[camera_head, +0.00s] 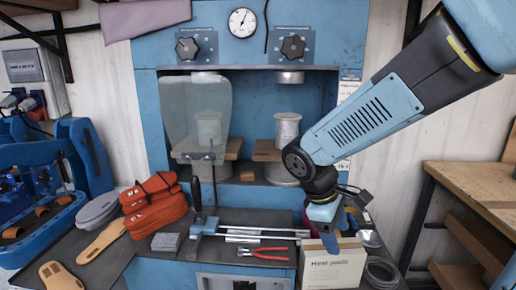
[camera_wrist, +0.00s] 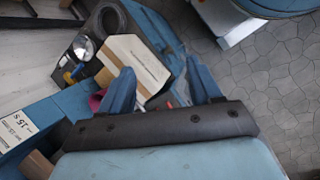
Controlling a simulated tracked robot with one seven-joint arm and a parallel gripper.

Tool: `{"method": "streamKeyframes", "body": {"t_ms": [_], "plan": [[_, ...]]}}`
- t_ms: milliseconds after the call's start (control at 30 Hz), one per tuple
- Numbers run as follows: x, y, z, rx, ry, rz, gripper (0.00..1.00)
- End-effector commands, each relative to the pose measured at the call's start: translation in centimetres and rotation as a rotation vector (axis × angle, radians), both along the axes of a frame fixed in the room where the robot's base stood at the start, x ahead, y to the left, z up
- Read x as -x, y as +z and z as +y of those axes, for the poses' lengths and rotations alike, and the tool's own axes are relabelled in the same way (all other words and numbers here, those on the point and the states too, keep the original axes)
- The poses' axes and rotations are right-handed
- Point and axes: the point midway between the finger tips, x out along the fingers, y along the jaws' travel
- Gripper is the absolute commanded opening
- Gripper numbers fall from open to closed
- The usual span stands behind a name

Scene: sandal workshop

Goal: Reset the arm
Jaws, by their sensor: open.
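My gripper (camera_head: 328,240) hangs from my blue and black arm at the right of the head view, over the bench edge by a cardboard box (camera_head: 335,268). In the wrist view, the two blue fingers of my gripper (camera_wrist: 163,82) stand apart, with nothing held between them. The box (camera_wrist: 135,65) lies beyond and partly behind the left finger there. I cannot tell the exact gap between the gripper and the box.
A clamp bar (camera_head: 250,233) and red-handled pliers (camera_head: 262,254) lie left of my gripper. Orange straps (camera_head: 155,212) and soles (camera_head: 105,240) lie farther left. A blue press cabinet (camera_head: 235,50) stands behind. A wooden bench (camera_head: 470,185) is at right. A cable coil (camera_head: 381,272) lies beside the box.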

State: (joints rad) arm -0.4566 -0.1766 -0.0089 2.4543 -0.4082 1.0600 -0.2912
Motion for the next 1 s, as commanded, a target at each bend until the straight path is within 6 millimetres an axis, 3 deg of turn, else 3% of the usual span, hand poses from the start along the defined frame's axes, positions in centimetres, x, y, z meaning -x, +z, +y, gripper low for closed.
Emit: {"method": "streamKeyframes", "body": {"t_ms": [633,1000], "plan": [[4.4,9.8,-5.0,-0.470,-0.699,-0.487,0.63],[6.0,12.3,-6.1,-0.593,-0.861,-0.620,0.63]]}}
